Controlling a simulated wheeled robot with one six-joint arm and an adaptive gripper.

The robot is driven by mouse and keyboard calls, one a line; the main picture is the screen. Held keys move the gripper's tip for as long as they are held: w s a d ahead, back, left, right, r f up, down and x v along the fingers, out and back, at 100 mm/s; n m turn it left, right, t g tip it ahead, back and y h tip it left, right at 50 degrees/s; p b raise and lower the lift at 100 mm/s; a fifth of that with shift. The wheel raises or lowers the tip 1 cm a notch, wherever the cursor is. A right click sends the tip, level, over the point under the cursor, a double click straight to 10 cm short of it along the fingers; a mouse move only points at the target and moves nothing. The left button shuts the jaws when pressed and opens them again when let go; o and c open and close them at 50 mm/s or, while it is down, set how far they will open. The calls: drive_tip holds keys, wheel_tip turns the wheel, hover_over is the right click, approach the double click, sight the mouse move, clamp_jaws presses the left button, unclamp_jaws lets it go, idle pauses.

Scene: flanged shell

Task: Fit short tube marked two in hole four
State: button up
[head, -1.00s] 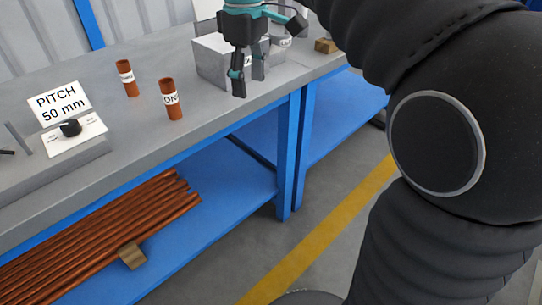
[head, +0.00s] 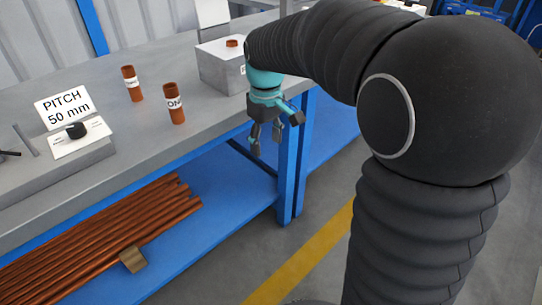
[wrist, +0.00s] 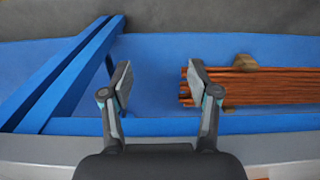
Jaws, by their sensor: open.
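My gripper (head: 267,140) is open and empty, pointing down just in front of the bench's front edge. In the wrist view the two spread fingers (wrist: 160,88) have nothing between them. A grey block (head: 218,68) stands on the bench behind it, partly hidden by my arm. A short copper tube end (head: 232,43) shows at the top of the block; its marking and hole number cannot be read. A copper tube marked ONE (head: 174,104) stands upright on the bench. Another upright copper tube (head: 131,84) stands farther back, its label too small to read.
A sign reading PITCH 50 mm (head: 63,106) and a dial panel (head: 80,137) are at the bench's left. Long copper rods (head: 100,235) lie on the blue lower shelf (head: 235,185), with a brown wedge (head: 132,259). Floor in front is clear.

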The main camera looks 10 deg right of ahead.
wheel_tip(320, 180, down, 6)
drive_tip(key=d+m, duration=0.1)
drive_tip(key=shift+w+d, duration=0.15)
drive_tip(key=shift+w, duration=0.2)
idle(0.3)
